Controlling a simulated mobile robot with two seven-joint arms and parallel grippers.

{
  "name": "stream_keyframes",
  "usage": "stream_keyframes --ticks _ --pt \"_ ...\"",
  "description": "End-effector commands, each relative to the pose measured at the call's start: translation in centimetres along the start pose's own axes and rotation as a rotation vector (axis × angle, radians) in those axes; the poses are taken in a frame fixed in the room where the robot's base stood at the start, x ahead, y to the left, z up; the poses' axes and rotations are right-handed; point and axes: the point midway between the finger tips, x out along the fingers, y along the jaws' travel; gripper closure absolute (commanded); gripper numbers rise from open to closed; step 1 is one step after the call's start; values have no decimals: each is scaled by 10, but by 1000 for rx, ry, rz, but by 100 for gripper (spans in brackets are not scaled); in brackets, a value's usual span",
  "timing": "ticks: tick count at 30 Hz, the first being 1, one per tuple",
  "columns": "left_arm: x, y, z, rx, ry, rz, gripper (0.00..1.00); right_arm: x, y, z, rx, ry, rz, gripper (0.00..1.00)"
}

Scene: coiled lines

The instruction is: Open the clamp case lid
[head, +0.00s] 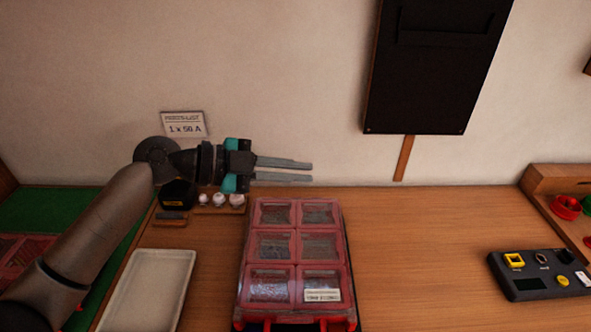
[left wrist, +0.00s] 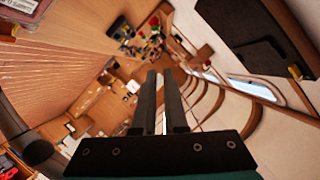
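The clamp case (head: 344,262), red with a clear lid over several compartments, lies on the wooden bench at the middle of the head view. Its lid looks shut, and a white label (head: 322,295) sits on its near right part. Small metal parts show dimly through the windows. My left gripper (head: 312,171) is above and behind the case's far edge, its fingers pointing right, apart from the case. My right gripper is out of view.
A pale tray (head: 147,290) lies left of the case. Small white pieces (head: 219,200) stand behind it, under my left gripper. A dark device (head: 540,272) lies at the right. The bench between case and device is clear. A black panel (head: 433,75) hangs on the wall.

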Motion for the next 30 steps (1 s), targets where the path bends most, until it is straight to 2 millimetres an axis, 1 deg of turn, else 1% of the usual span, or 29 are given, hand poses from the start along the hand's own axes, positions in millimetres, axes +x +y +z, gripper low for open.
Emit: stream_keyframes --ticks 1,9,16,19,23,26,30 --pt "0 0 0 0 0 0 84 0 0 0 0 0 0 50" --pt "0 0 0 0 0 0 54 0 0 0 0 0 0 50" --pt "0 0 0 0 0 0 54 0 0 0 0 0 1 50" --pt "-5 0 1 0 -1 0 54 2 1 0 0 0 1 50" --pt "-22 1 2 1 -4 -1 54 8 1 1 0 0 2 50" --pt "-43 2 4 2 -6 -2 54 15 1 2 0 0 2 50" --pt "-78 2 3 1 -5 0 54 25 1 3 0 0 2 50"
